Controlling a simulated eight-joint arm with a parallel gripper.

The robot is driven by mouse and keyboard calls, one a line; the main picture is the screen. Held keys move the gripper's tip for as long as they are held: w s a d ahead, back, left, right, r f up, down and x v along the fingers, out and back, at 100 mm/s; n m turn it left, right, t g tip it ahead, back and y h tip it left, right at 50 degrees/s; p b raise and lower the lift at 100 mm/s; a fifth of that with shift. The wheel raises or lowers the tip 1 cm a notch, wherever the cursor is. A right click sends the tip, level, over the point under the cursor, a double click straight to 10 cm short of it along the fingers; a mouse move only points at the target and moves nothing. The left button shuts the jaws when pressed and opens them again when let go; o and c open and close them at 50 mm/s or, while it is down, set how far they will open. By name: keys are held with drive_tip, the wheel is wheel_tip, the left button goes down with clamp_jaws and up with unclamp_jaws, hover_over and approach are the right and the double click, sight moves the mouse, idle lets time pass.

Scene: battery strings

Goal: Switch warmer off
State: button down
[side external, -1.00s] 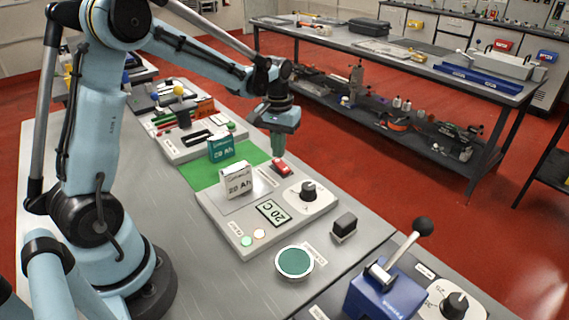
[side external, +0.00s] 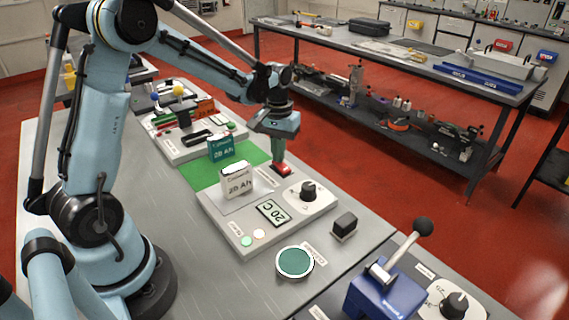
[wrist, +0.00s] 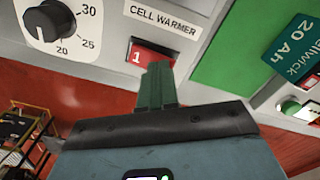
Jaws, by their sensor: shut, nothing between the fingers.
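The cell warmer (side external: 225,222) is a pale panel with a dial, a display reading 20 C and a red switch (side external: 281,170) at its far right corner. In the wrist view the red rocker switch (wrist: 150,58) shows a "1" under the label CELL WARMER. My gripper (side external: 279,161) is shut and empty, its green fingers pointing down at the switch. In the wrist view the fingertips (wrist: 158,68) cover part of the switch's right and lower side; whether they touch it I cannot tell. A white 20 Ah cell (side external: 237,182) stands on the warmer's plate.
The warmer's dial (side external: 309,191) is close to the switch. A black block (side external: 344,225), a round green pad (side external: 295,262) and a blue lever press (side external: 385,295) are nearer the camera.

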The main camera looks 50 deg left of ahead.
drive_tip(key=shift+f, duration=0.25)
drive_tip(key=shift+r, duration=3.5)
drive_tip(key=shift+s+d+r, duration=0.1)
drive_tip(key=shift+d, duration=0.05)
drive_tip(key=s+d+r+m+t, duration=0.2)
drive_tip(key=s+d+m+t, duration=0.4)
drive_tip(key=s+d, duration=0.4)
drive_tip(key=shift+s+d+r+t, duration=0.4)
drive_tip(key=shift+s+t, duration=0.2)
drive_tip(key=shift+s, duration=0.35)
